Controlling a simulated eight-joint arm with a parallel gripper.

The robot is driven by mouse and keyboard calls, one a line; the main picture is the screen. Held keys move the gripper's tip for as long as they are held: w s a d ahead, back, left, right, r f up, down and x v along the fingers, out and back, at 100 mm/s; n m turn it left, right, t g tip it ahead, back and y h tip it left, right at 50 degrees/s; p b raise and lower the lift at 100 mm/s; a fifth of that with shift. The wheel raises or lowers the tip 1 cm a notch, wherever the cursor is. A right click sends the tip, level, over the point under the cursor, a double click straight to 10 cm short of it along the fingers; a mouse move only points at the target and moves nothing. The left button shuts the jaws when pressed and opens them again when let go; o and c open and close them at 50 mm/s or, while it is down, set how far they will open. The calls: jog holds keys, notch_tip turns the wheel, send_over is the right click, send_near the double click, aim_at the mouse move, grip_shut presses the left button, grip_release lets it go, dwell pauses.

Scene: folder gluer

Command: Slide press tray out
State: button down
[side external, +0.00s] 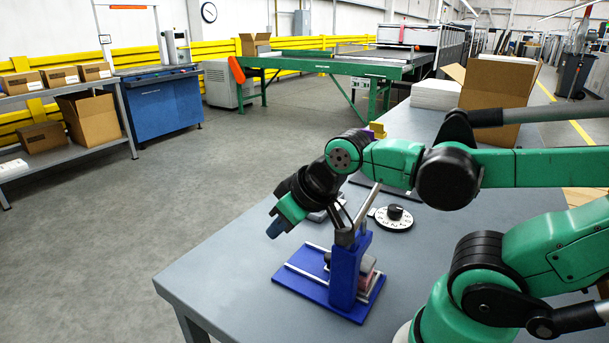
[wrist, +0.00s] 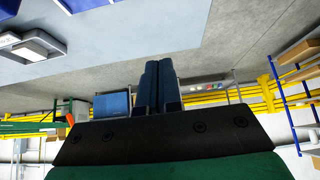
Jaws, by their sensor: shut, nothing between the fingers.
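The blue press (side external: 350,270) stands near the front edge of the grey table, with a grey lever (side external: 371,210) at its top. Its blue base carries light rails (side external: 306,270). A dark and pinkish block, probably the press tray (side external: 367,273), sits low at the column, partly hidden by it. My gripper (side external: 275,229) hangs above and left of the press, apart from it, tilted down toward the table's left edge. In the wrist view its two dark blue fingers (wrist: 157,85) are together and hold nothing. The tray cannot be made out in the wrist view.
A white dial with a black knob (side external: 394,217) lies behind the press. A white paper stack (side external: 436,95) and an open cardboard box (side external: 497,95) stand at the table's far end. The table front left of the press is clear.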

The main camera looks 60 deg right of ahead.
dwell(0.4)
jog(key=c, duration=1.1)
grip_release()
jog(key=shift+o, duration=1)
jog(key=shift+d+f+n+g, duration=0.1)
jog(key=shift+d+n+g, duration=0.1)
jog(key=shift+n+g, duration=0.1)
jog(key=n+g+h, duration=0.3)
jog(key=n+g, duration=0.5)
jog(key=g, duration=0.2)
send_over(329, 255)
jog(key=w+a, duration=0.2)
notch_tip(329, 255, down, 5)
jog(key=shift+x, duration=2.95)
grip_shut()
